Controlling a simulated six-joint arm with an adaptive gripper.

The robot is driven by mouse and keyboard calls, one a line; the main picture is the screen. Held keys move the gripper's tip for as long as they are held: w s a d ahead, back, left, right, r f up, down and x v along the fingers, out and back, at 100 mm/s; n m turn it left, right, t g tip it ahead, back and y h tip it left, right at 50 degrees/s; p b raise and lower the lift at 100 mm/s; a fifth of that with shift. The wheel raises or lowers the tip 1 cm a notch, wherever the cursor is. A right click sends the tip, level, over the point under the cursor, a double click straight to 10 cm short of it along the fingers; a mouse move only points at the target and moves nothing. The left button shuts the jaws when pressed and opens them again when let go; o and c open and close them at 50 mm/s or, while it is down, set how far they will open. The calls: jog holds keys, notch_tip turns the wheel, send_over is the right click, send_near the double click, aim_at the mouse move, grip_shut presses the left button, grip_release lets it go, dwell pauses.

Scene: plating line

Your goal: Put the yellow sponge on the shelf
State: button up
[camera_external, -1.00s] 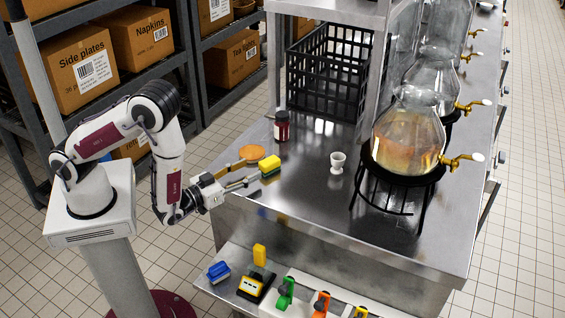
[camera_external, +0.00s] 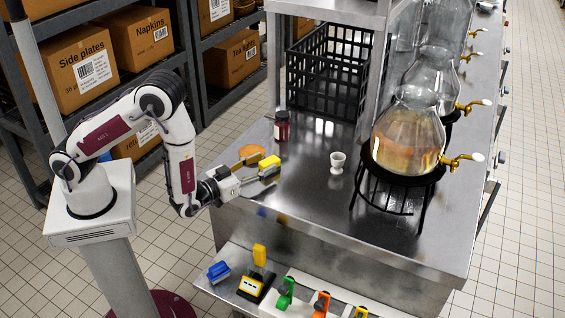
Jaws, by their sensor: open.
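The yellow sponge (camera_external: 269,162) lies on the steel worktop near its left edge, with a darker green underside. My gripper (camera_external: 262,179) reaches in from the left, low over the worktop. Its fingers are open and close to the sponge's near side. I cannot tell whether they touch it. Two shelves could be meant: the upper steel shelf (camera_external: 335,8) above the worktop, and the low steel ledge (camera_external: 228,286) at the front.
An orange-brown round object (camera_external: 251,151) lies just behind the sponge. A dark red jar (camera_external: 282,126), a white egg cup (camera_external: 337,162), a black crate (camera_external: 325,75) and a glass dispenser (camera_external: 408,138) on a black stand are farther off. The worktop's front is clear.

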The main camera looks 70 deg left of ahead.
jog(key=c, duration=1.1)
jog(key=shift+o, duration=0.2)
jog(key=shift+r, duration=0.2)
notch_tip(320, 180, up, 10)
jog(key=shift+f, duration=0.25)
dwell(0.5)
